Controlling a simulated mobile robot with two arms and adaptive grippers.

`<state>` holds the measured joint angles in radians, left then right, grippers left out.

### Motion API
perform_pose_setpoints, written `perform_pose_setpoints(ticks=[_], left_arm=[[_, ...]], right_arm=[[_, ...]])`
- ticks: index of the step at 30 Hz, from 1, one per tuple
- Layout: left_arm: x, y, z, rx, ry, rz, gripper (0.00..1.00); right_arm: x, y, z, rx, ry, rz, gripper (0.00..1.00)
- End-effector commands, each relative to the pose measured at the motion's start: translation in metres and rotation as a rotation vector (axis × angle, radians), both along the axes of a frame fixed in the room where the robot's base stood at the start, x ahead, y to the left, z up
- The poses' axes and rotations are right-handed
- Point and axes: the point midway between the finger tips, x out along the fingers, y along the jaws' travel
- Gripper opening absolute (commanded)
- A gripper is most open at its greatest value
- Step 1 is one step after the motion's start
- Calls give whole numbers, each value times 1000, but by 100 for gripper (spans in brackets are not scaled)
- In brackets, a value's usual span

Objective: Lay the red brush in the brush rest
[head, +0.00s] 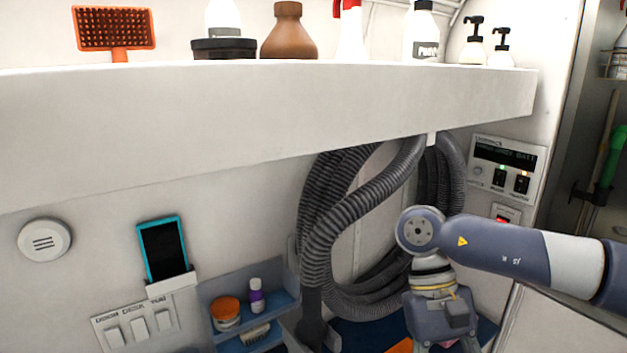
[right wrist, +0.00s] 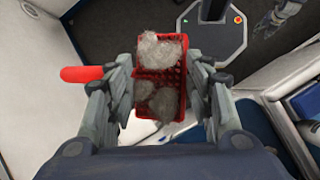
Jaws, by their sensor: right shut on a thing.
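The red brush (right wrist: 172,79) is between the fingers of my right gripper (right wrist: 160,88) in the right wrist view. Pale clumps of fur cover part of its bristle face, and its red handle sticks out to the left, past the left finger. The fingers are closed on both sides of the brush. In the head view my right arm comes in from the right, and its fingertips and the brush are below the frame. A grey jointed part, apparently my left gripper (right wrist: 268,18), shows at the top right of the wrist view; its jaws are unclear. I cannot identify the brush rest.
A white shelf (head: 270,110) with bottles and an orange brush (head: 114,28) spans the wall. Below hang a ribbed hose (head: 330,230) and a small blue rack (head: 262,304) with a jar and bottle. Blue surfaces (right wrist: 254,120) lie right of the brush.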

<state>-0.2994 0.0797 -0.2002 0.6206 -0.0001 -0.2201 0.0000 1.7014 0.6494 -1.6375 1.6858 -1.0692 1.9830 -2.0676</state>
Motion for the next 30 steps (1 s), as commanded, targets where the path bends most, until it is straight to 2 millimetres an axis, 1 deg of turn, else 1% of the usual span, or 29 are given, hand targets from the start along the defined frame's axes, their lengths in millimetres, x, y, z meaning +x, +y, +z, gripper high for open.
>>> perform_pose_setpoints(ticks=[1, 3, 6, 8, 11, 18, 21, 24, 30], left_arm=[[0, 0, -17, 0, 0, 0, 40], [0, 0, -24, 0, 0, 0, 40], [0, 0, -30, 0, 1, 0, 40], [0, 0, -32, 0, 1, 0, 40], [0, 0, -32, 0, 1, 1, 40], [-1, 0, -31, 0, 1, 1, 40], [-1, 0, -31, 0, 1, 1, 40], [-1, 0, -31, 0, 1, 1, 40], [-1, 0, -31, 0, 1, 1, 40]], right_arm=[[0, 0, -17, 0, -1, 0, 0], [0, 0, -24, 0, -1, 0, 0], [0, 0, -30, 0, -1, 0, 0], [0, 0, -33, 0, 0, 0, 0], [-2, 0, -45, 0, 5, 0, 0], [-14, 0, -97, 1, 8, 3, 0], [-18, 0, -112, -1, 4, 3, 0], [-19, 0, -119, -1, -1, 3, 0], [-18, 0, -120, -1, -5, 2, 0]])
